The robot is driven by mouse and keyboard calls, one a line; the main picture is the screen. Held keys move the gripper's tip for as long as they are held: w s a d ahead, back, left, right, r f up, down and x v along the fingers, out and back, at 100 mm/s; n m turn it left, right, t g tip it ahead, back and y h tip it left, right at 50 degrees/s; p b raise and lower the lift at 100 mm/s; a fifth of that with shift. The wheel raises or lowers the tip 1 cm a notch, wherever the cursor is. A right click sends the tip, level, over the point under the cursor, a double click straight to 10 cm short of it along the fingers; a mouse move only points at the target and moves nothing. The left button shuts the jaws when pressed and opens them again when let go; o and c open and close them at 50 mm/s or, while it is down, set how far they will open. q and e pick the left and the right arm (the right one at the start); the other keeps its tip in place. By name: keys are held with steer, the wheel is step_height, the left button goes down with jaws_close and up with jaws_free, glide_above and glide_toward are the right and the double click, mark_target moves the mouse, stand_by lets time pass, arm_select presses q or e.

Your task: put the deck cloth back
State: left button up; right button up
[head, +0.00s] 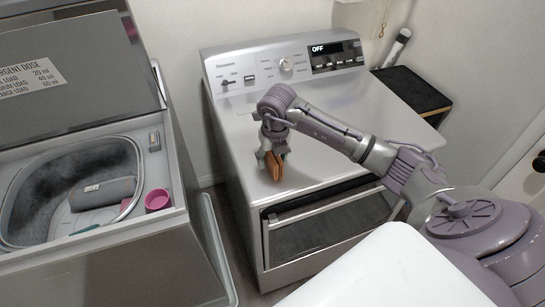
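A small orange-brown folded piece, which looks like the deck cloth (273,168), stands on edge at my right gripper (271,157), over the front part of the silver dryer's top (228,135). The fingers appear closed around it. I cannot tell whether its lower edge touches the dryer top. My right arm reaches in from the right. My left gripper is out of view.
At left the topload washer (160,262) has its lid (75,80) raised. A grey roll (102,193) and a pink cup (157,200) show in its opening. A black-topped box (412,92) and a white tube (397,47) are at the back right. The dryer top is mostly clear.

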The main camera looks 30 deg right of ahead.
steer(key=shift+r, duration=0.3)
steer(key=r+b, duration=0.1)
steer(key=r, duration=0.2)
steer(key=s+r+b, duration=0.1)
steer(key=r, duration=0.3)
steer(key=r+b, duration=0.1)
steer(key=r, duration=0.2)
steer(key=shift+s+a+r, duration=0.2)
steer(key=shift+s, duration=0.05)
steer(key=shift+s+r, duration=0.1)
steer(key=shift+r, duration=0.5)
